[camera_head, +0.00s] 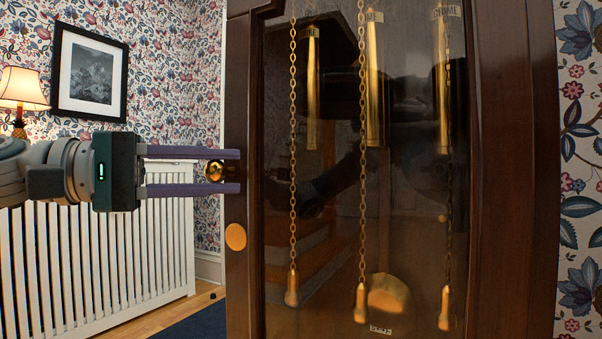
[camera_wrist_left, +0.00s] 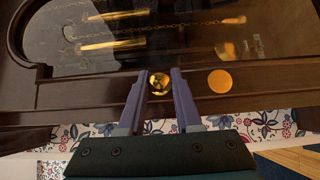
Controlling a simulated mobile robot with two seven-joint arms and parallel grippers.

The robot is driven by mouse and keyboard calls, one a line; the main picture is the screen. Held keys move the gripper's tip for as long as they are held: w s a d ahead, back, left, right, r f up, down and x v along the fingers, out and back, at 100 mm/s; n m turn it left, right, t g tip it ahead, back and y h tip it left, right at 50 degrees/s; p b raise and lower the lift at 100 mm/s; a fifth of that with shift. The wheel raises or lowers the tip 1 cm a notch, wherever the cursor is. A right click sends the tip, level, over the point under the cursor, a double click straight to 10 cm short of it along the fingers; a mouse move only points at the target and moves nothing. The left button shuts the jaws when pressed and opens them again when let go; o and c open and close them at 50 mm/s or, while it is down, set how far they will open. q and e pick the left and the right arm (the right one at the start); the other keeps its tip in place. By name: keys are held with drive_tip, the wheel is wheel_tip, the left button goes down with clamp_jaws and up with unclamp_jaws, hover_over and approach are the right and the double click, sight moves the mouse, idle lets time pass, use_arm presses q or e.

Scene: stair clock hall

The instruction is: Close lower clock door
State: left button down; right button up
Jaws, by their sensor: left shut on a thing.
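The lower clock door (camera_head: 242,285) is a dark wood frame around a glass pane. Its left stile carries a brass knob (camera_head: 214,171) and a round brass disc (camera_head: 235,237) below it. My left gripper (camera_head: 232,170) comes in level from the left, its purple fingers closed around the knob, one above and one below. In the left wrist view, the knob (camera_wrist_left: 159,82) sits between the two fingers, close to the door frame (camera_wrist_left: 265,82). I cannot tell how far the door stands from the clock case (camera_head: 520,200). My right gripper is not in view.
Brass chains, weights and chime tubes (camera_head: 374,80) show behind the reflective glass. A white radiator cover (camera_head: 95,260) stands along the wall at left, below a framed picture (camera_head: 90,72) and a lit lamp (camera_head: 22,88). A dark blue rug (camera_head: 200,325) lies on the wooden floor.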

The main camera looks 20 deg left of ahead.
use_arm(q)
drive_tip(key=c, duration=0.6)
unclamp_jaws()
drive_tip(key=shift+d, duration=0.2)
drive_tip(key=shift+a, duration=0.1)
drive_tip(key=p+v, duration=0.1)
drive_tip(key=v, duration=0.9)
